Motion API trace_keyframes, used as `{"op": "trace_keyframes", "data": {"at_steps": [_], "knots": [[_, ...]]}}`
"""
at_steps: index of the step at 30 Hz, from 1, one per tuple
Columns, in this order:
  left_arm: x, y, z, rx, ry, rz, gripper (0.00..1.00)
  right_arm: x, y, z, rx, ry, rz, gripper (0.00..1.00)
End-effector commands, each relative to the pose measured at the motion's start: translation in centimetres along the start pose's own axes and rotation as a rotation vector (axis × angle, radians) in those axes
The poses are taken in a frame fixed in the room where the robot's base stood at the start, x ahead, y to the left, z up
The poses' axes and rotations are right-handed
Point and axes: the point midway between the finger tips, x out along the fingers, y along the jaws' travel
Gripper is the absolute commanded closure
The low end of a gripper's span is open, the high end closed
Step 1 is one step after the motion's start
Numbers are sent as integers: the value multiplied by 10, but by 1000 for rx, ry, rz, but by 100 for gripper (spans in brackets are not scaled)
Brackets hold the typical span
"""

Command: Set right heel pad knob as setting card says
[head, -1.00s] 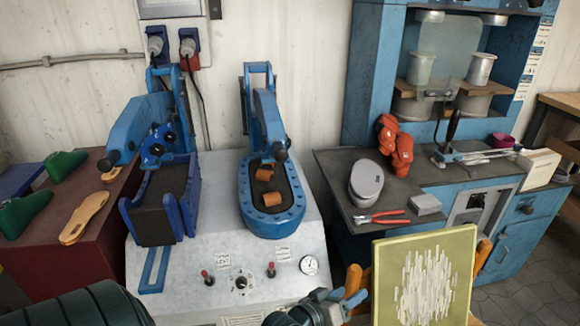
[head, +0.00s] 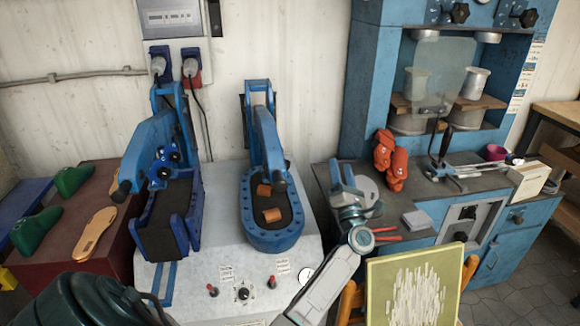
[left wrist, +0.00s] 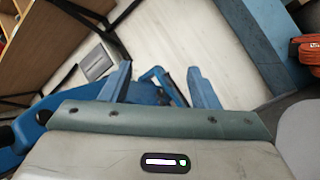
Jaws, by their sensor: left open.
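Two black knobs sit on blue dial plates high on the blue cabinet, a left one (head: 459,13) and a right one (head: 529,18). Both are partly cut by the top edge, and their marks are too small to read. Another small dark knob (head: 243,293) is on the grey press base. I cannot tell for sure which knob is the heel pad one. Small printed sheets (head: 519,92) hang on the cabinet's side; their text is unreadable. My left gripper (head: 342,165) is open and empty over the bench, well below the cabinet knobs. Its two blue fingers (left wrist: 161,80) stand apart in the left wrist view.
The blue press with two stations (head: 270,235) stands left of my arm. Orange gloves (head: 391,162), red pliers (head: 386,238) and a grey block (head: 417,219) are on the bench. A framed board (head: 420,285) stands in front. A clear shield (head: 444,72) fronts the cabinet.

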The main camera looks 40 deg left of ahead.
Motion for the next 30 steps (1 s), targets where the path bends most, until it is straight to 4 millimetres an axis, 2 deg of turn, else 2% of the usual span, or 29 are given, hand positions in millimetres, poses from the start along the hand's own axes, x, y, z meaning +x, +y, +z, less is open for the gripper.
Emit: {"op": "trace_keyframes", "data": {"at_steps": [1,5,9,12,16,20,30], "knots": [[13,2,-6,-80,102,70,45,13,-1,17,2,-14,-1,64],[26,6,-30,-256,366,261,45,38,-3,58,6,-33,-3,64],[22,8,-46,-371,598,447,45,54,-6,96,9,-49,-6,64],[14,8,-50,-412,712,548,45,60,-7,115,10,-56,-7,64],[6,9,-52,-432,794,625,45,64,-8,129,11,-61,-7,64],[8,13,-56,-436,818,653,45,59,-8,133,12,-62,-8,64],[40,37,-101,-432,816,653,45,26,-5,128,11,-63,-8,64]]}}
